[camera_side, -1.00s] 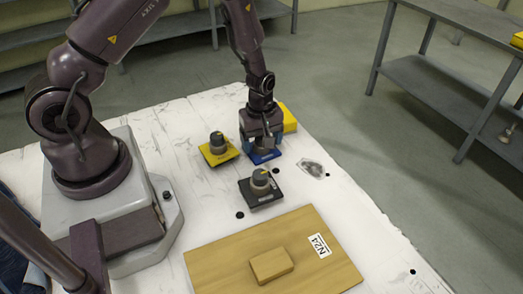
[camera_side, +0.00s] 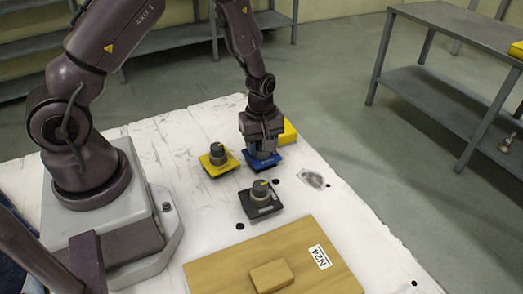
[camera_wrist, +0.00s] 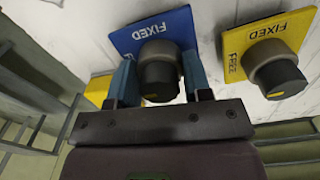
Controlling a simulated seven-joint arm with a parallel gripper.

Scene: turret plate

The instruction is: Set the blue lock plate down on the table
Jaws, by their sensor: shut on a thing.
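The blue lock plate (camera_side: 285,157) is under my gripper (camera_side: 262,150) at the far part of the white table. In the wrist view the blue plate (camera_wrist: 135,33) carries the word FIXED and a dark round knob (camera_wrist: 158,70). My gripper (camera_wrist: 160,88) is shut on that knob, with one blue finger on each side. Whether the plate's underside touches the table (camera_side: 330,210) cannot be told.
A yellow plate with a knob (camera_side: 219,160) lies left of the blue one, a black plate with a knob (camera_side: 261,200) in front. A yellow block (camera_side: 289,131) stands close behind my gripper. A wooden board (camera_side: 215,270) lies nearer. White table is clear to the right.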

